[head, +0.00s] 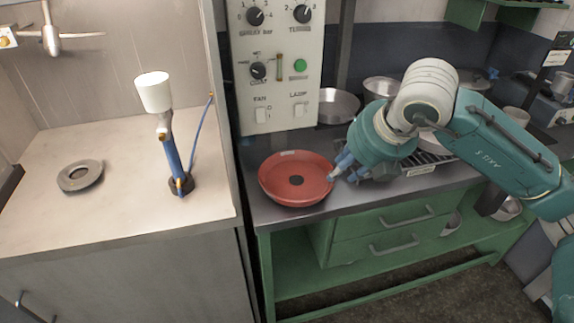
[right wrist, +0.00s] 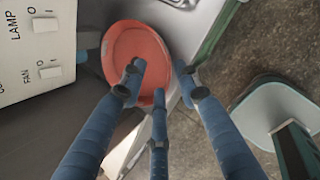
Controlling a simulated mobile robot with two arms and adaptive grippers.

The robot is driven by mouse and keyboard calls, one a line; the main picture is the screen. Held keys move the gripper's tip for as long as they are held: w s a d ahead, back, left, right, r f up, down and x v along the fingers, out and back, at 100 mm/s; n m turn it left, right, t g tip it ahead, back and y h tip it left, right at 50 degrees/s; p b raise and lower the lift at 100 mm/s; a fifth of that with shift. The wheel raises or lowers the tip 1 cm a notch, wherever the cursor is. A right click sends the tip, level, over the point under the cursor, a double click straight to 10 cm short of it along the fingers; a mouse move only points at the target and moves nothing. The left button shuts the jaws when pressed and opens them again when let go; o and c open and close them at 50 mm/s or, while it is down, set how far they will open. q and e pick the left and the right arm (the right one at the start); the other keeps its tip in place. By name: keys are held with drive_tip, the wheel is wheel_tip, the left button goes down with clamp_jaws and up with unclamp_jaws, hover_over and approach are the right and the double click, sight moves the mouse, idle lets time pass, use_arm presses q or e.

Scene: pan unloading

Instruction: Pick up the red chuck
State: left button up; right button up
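The red chuck (head: 283,172) is a round, shallow red dish with a dark centre spot. It lies flat on the dark counter, below the control panel. My right gripper (head: 343,168) is at its right-hand rim in the head view, its blue fingertips very close to the edge. In the right wrist view the chuck (right wrist: 135,45) is beyond the spread blue fingers of this gripper (right wrist: 158,74). The fingers are apart and overlap the near rim in the picture; I cannot tell whether they touch it. My left gripper is not in view.
The control panel (head: 279,85) stands behind the chuck. Metal bowls (head: 338,105) and a rack (head: 428,163) are to the right. A light counter (head: 120,215) at left holds a grey disc (head: 80,175) and a spray gun (head: 154,92). Green drawers (head: 378,232) are below.

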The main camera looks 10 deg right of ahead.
sight(329, 185)
drive_tip(key=f, duration=0.1)
drive_tip(key=w+f, duration=0.1)
drive_tip(key=w+d+f+p, duration=0.1)
drive_tip(key=f, duration=0.1)
drive_tip(key=shift+w, duration=0.1)
drive_tip(key=p+x, duration=0.1)
drive_tip(key=x, duration=0.3)
drive_tip(key=shift+w+p, duration=0.25)
drive_tip(key=shift+p, duration=0.15)
drive_tip(key=shift+w+a+f, duration=0.1)
drive_tip(key=shift+w+f, duration=0.1)
drive_tip(key=shift+f, duration=0.1)
drive_tip(key=shift+w+f, duration=0.1)
drive_tip(key=shift+c, duration=0.3)
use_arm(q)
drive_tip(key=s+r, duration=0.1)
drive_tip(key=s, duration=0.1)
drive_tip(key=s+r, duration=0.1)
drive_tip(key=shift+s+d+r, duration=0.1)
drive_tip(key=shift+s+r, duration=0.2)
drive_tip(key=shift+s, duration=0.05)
use_arm(e)
clamp_jaws()
